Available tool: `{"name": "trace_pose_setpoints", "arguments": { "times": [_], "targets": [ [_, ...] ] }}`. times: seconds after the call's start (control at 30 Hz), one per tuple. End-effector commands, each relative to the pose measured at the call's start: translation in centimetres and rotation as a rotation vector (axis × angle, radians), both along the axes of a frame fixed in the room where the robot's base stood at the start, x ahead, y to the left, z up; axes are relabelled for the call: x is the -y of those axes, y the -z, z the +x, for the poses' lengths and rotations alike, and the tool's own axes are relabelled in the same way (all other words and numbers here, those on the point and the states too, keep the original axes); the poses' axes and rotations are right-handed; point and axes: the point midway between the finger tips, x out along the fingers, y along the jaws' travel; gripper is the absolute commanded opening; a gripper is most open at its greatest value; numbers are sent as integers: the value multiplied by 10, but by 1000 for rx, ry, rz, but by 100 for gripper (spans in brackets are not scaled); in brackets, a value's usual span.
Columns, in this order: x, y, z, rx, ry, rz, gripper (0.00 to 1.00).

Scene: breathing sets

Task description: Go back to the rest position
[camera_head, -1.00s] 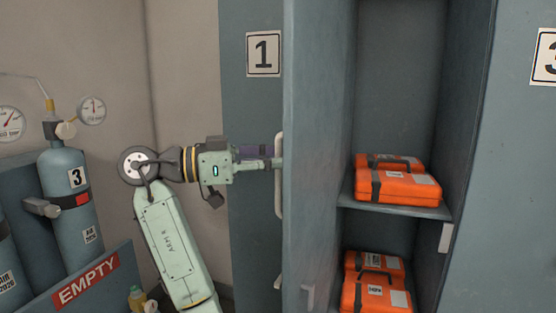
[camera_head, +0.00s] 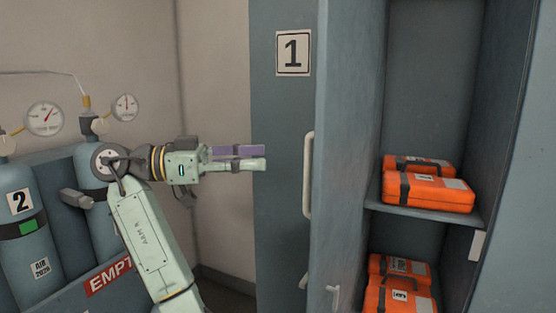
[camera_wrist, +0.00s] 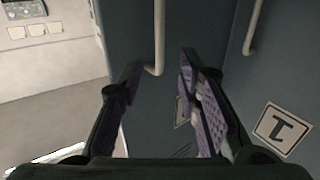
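My gripper (camera_head: 262,158) is in the middle of the head view, left of the open locker door (camera_head: 345,150) and its pale vertical handle (camera_head: 308,175). It points right, and a gap shows between its fingertips and the handle. In the wrist view my gripper (camera_wrist: 160,85) has its two purple-padded fingers spread apart with nothing between them. A pale handle (camera_wrist: 159,40) shows beyond the fingers, and another handle (camera_wrist: 254,28) is at the upper right.
Orange cases (camera_head: 428,190) lie on a locker shelf, with more orange cases (camera_head: 398,285) below. A number 1 sign (camera_head: 293,53) is on the locker. Gas cylinders (camera_head: 30,245) with gauges stand at left beside an EMPTY sign (camera_head: 108,277), close to my arm.

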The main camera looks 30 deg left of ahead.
Motion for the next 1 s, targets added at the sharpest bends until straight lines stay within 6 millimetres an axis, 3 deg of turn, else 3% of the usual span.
{"name": "trace_pose_setpoints", "arguments": {
  "times": [0.2, 0.77, 0.87, 1.0],
  "targets": [
    [-12, 0, -9, -1, -1, -1, 31],
    [-13, 0, -8, 0, -10, -5, 31],
    [-18, 3, 6, -5, -95, -38, 31],
    [-51, 9, 45, 14, -415, -157, 31]
  ]
}}
